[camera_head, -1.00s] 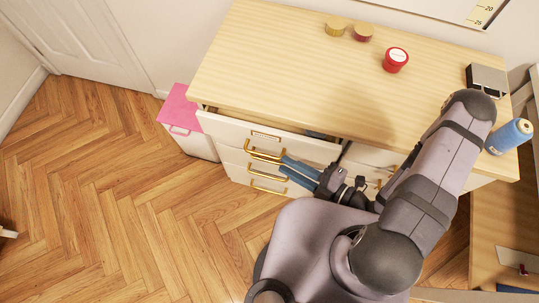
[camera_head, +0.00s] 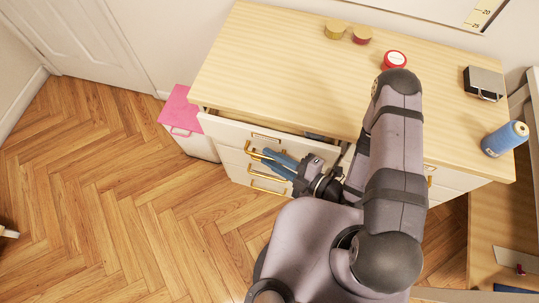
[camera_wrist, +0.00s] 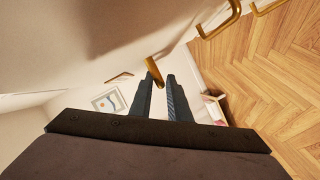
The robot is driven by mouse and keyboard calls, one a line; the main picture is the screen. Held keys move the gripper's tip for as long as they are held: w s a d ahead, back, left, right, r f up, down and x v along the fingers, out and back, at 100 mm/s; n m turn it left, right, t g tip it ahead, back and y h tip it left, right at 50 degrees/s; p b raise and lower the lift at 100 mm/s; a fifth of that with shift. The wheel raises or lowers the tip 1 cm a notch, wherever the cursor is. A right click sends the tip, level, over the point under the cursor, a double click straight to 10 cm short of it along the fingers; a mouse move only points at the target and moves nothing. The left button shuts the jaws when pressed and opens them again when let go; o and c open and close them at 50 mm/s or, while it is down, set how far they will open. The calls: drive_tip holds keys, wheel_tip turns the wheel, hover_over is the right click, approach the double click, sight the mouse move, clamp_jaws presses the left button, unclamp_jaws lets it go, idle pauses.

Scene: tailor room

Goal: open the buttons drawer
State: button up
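The white top-left drawer (camera_head: 225,130) stands partly open under the tabletop, with a dark gap behind its front. Its label (camera_head: 266,138) is too small to read, so I cannot tell whether it is the buttons drawer. A gold bar handle (camera_head: 251,153) is on the drawer front. My gripper (camera_head: 266,157) is at this handle, its blue fingers apart and pointing left, covering the handle's right part. In the wrist view, the handle's near end (camera_wrist: 154,71) lies at the fingertips, between or just beyond them; contact is unclear.
Lower drawers with gold handles (camera_head: 267,190) sit below. A pink-topped box (camera_head: 180,108) stands left of the dresser. The floor (camera_head: 100,200) at left is clear.

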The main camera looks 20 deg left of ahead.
drive_tip(key=shift+w+a, duration=0.15)
drive_tip(key=shift+a, duration=0.25)
clamp_jaws()
drive_tip(key=s, duration=0.4)
drive_tip(key=shift+s+f, duration=0.1)
drive_tip(key=shift+s, duration=0.2)
unclamp_jaws()
drive_tip(key=shift+d, duration=0.1)
